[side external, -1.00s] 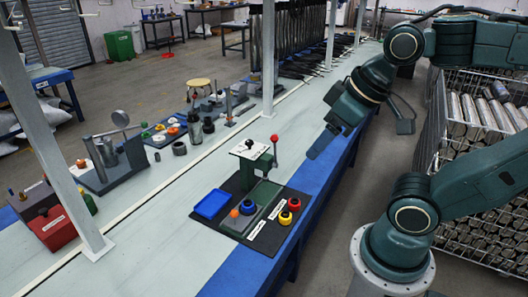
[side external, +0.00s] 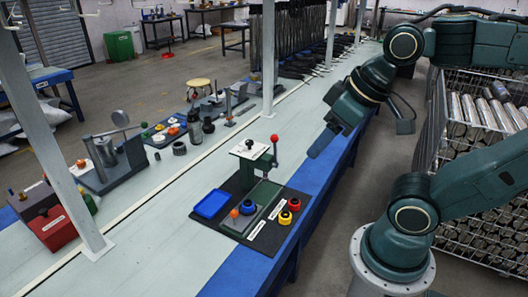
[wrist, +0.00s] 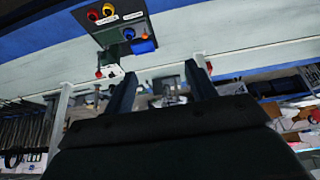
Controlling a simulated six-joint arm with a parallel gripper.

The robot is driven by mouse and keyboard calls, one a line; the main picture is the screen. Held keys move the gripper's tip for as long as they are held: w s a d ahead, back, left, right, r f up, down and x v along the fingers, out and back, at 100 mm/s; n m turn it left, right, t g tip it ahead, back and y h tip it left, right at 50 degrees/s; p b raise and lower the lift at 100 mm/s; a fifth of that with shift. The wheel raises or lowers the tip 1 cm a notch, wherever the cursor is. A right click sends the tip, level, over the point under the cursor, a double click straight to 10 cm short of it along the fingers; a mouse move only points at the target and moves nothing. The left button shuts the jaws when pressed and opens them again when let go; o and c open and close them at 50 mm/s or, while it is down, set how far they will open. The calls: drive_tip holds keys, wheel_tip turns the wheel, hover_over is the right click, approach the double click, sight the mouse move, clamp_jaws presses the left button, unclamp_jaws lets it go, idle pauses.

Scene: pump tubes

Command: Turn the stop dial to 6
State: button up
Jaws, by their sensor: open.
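A white plate (side external: 248,149) sits on a green stand on the black board. A small dark knob (side external: 249,143) on it looks like the stop dial; its numbers are too small to read. A lever with a red ball (side external: 274,138) stands just right of it. My gripper (side external: 318,148) is raised in the air to the right of the stand, touching nothing. In the wrist view my gripper (wrist: 161,76) has its two fingers spread with nothing between them. The white plate (wrist: 109,72) shows there left of the fingers.
Grey posts (side external: 60,140) rise from the bench. The pale bench top (side external: 160,205) left of the board is clear.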

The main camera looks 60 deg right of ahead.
drive_tip(key=shift+w+d+r, duration=0.15)
drive_tip(key=shift+w+r, duration=0.1)
drive_tip(key=shift+w, duration=0.35)
drive_tip(key=w+d+m+h, duration=0.1)
drive_tip(key=w+d, duration=0.4)
drive_tip(key=w, duration=0.4)
drive_tip(key=w+d+m, duration=0.1)
drive_tip(key=w+d, duration=0.4)
drive_tip(key=w, duration=0.5)
drive_tip(key=w+d+f+m+g, duration=0.1)
drive_tip(key=w+d+f, duration=0.55)
drive_tip(key=d, duration=0.25)
drive_tip(key=m, duration=0.1)
approach(249, 141)
drive_tip(key=a+v, duration=0.1)
drive_tip(key=v, duration=0.4)
drive_tip(key=shift+w+r+h, duration=0.15)
drive_tip(key=shift+r+h, duration=0.05)
drive_tip(key=shift+h, duration=0.2)
drive_tip(key=shift+g, duration=0.3)
drive_tip(key=shift+x, duration=6.9)
drive_tip(key=shift+w, duration=0.1)
